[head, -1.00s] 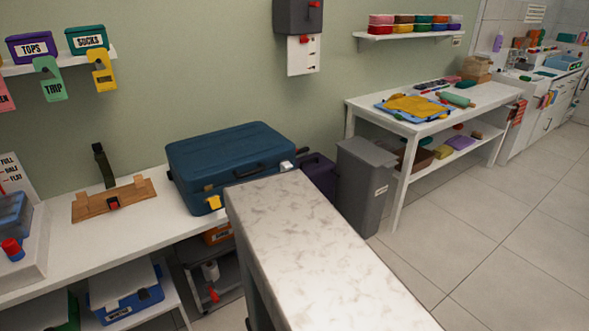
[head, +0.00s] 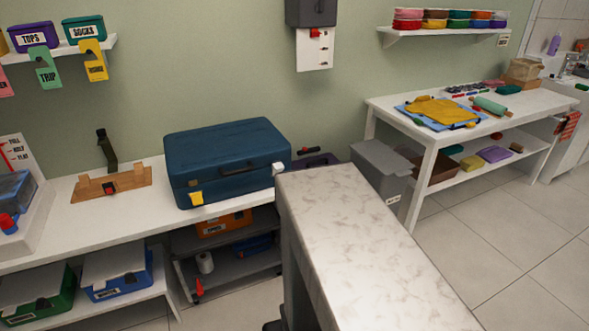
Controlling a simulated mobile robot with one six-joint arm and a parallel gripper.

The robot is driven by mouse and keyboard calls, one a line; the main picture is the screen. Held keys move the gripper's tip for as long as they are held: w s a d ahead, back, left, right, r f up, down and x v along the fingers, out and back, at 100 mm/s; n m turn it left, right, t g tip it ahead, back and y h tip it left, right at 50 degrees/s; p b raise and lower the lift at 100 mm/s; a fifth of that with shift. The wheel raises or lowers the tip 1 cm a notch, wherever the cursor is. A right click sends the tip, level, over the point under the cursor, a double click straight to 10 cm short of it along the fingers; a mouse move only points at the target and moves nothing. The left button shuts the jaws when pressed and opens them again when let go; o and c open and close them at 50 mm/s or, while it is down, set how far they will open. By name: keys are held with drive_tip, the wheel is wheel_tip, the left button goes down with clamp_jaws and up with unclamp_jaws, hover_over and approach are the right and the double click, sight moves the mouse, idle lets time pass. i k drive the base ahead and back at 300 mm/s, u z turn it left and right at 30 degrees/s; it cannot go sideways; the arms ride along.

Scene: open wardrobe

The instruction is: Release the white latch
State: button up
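A dark blue suitcase (head: 222,150) lies closed on the white bench at the centre left. A small white latch (head: 279,168) sits at its front right corner, close to the far end of the marble-topped counter. A yellow latch (head: 196,198) is on the suitcase's front face at the left. A dark handle (head: 243,170) lies between them. The white latch is too small to tell how it is set. My gripper is not in view.
A long marble-topped counter (head: 375,255) fills the near centre and right. A wooden piece with a dark strap (head: 113,184) stands left of the suitcase on the white bench (head: 110,218). A grey bin (head: 383,178) is right. Floor (head: 490,245) is clear at right.

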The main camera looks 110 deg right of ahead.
sight(277, 167)
drive_tip(key=u, duration=0.05)
drive_tip(key=k, duration=0.8)
drive_tip(key=z, duration=0.5)
drive_tip(key=i, duration=1.2)
drive_tip(key=z, duration=1.05)
